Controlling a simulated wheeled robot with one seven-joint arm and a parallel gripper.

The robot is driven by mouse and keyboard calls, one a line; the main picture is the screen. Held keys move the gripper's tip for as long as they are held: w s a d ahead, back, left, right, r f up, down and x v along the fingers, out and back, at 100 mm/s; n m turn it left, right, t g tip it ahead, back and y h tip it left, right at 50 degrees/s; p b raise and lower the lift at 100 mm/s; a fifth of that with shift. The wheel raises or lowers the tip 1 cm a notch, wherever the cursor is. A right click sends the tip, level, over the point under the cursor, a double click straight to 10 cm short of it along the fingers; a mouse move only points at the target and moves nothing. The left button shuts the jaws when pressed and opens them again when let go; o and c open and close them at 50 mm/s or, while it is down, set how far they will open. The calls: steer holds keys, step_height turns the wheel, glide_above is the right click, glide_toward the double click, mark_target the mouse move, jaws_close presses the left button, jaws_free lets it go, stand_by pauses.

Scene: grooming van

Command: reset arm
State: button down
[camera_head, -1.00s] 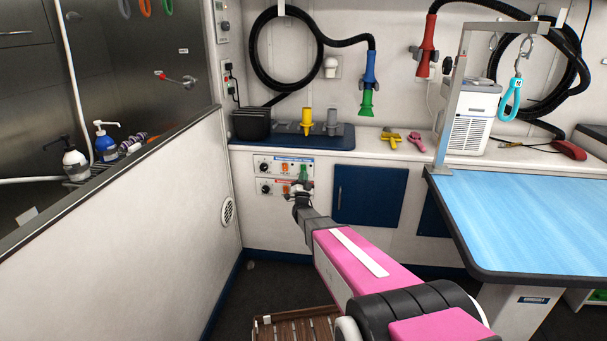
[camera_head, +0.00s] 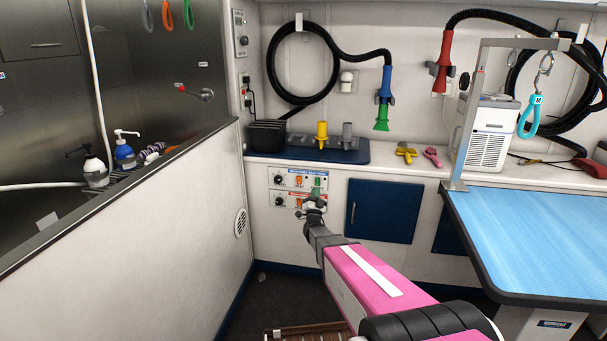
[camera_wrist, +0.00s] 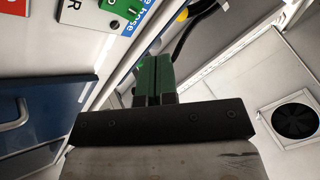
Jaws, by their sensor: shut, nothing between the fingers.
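My arm, pink with a white strip, reaches forward from the bottom of the head view. My gripper (camera_head: 314,204) is small there, in front of the control panels on the back counter's white front. In the wrist view my gripper (camera_wrist: 155,80) shows two green-and-black fingers side by side, closed together with nothing between them. The upper control panel (camera_head: 298,179) has a black knob, an orange switch and a green switch (camera_head: 317,181). The wrist view shows part of a labelled panel (camera_wrist: 95,22) with a green part at top left. Whether my gripper touches the panel cannot be told.
A blue cabinet door (camera_head: 384,211) is right of my gripper. A blue-topped grooming table (camera_head: 540,240) stands at right, with a metal post. A white partition wall (camera_head: 150,225) is at left. The counter holds yellow and grey nozzles. Dark floor shows between.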

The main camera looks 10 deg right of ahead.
steer(key=s+a+f+n+g+y, duration=0.2)
steer(key=s+f+n+g+y, duration=0.5)
steer(key=s+g, duration=0.65)
steer(key=s+d+f+n+g+h, duration=0.1)
steer(key=s+g, duration=0.9)
steer(key=s, duration=1.1)
steer(key=shift+s+d+f+n+g+h, duration=0.25)
steer(key=shift+d+n+g+h, duration=0.25)
steer(key=shift+n, duration=0.4)
steer(key=shift+d, duration=0.1)
